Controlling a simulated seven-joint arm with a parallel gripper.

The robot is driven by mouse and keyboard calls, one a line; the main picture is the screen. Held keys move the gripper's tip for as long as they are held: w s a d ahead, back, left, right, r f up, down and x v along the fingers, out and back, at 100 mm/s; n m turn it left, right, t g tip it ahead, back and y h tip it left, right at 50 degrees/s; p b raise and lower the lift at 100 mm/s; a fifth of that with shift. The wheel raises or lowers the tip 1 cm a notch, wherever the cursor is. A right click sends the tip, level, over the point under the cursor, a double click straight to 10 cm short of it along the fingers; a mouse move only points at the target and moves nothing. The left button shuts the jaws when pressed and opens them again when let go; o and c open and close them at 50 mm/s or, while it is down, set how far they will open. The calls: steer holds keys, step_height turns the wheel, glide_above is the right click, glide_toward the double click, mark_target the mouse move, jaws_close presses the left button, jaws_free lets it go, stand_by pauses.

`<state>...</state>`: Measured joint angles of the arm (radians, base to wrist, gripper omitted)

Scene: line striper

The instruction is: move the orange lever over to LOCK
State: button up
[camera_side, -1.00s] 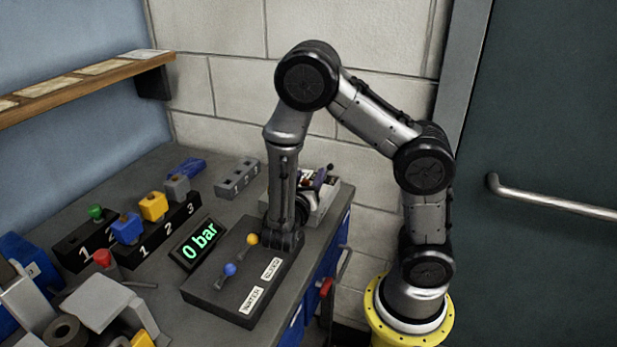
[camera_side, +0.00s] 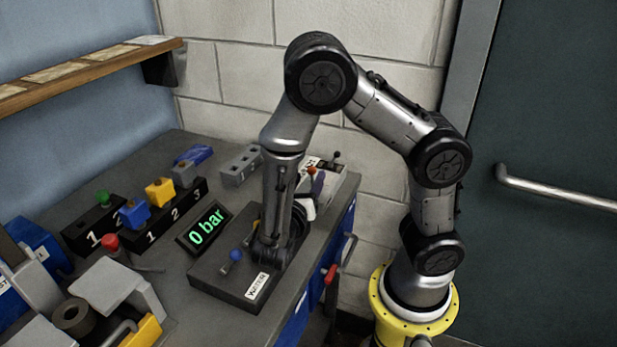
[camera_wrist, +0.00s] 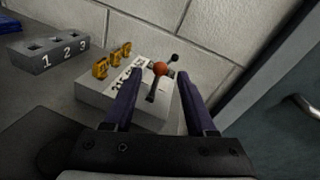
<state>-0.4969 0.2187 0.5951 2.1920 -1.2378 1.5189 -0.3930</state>
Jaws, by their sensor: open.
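The orange lever is a dark stick with an orange ball knob (camera_wrist: 160,68). It stands on a light grey box at the far right of the bench, and its knob also shows in the side view (camera_side: 312,170). In the wrist view my gripper (camera_wrist: 153,75) is open, with its two dark blue fingers spread. The knob appears between the fingertips, apart from both; how far beyond them it lies I cannot tell. Dark lettering on the box top is too small to read. In the side view my arm hides part of the box and my fingers.
A panel with a blue-knobbed lever (camera_side: 236,255) lies under my wrist. A black display (camera_side: 204,229) reads 0 bar. A grey block (camera_wrist: 48,52) numbered 1, 2, 3 stands left of the lever box. A block wall (camera_side: 232,85) rises behind the bench.

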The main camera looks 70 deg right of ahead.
step_height(320, 180, up, 17)
steer(key=m+g+y, duration=0.3)
steer(key=m+y, duration=1.3)
steer(key=m, duration=0.9)
glide_above(312, 167)
step_height(312, 167, down, 19)
steer(key=shift+r, duration=0.1)
jaws_close()
